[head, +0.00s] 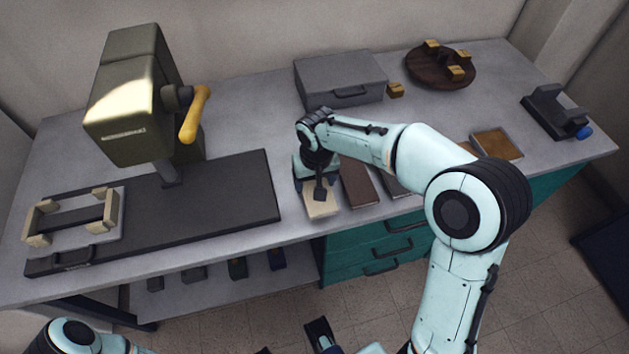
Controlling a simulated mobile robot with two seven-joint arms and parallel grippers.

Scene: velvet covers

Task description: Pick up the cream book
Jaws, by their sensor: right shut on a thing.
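The cream book (322,208) is at the front edge of the worktop, left of a brown book (358,184). My right gripper (319,196) reaches down over it from above and is shut on it. The hand and fingers hide the book's back part, and I cannot tell whether it is clear of the worktop.
A grey book (397,184) is right of the brown one, partly behind my arm. A dark green press (130,105) with a yellow handle stands left. A grey case (340,75) and a round wooden tray (428,75) are behind. Teal drawers (350,255) are below.

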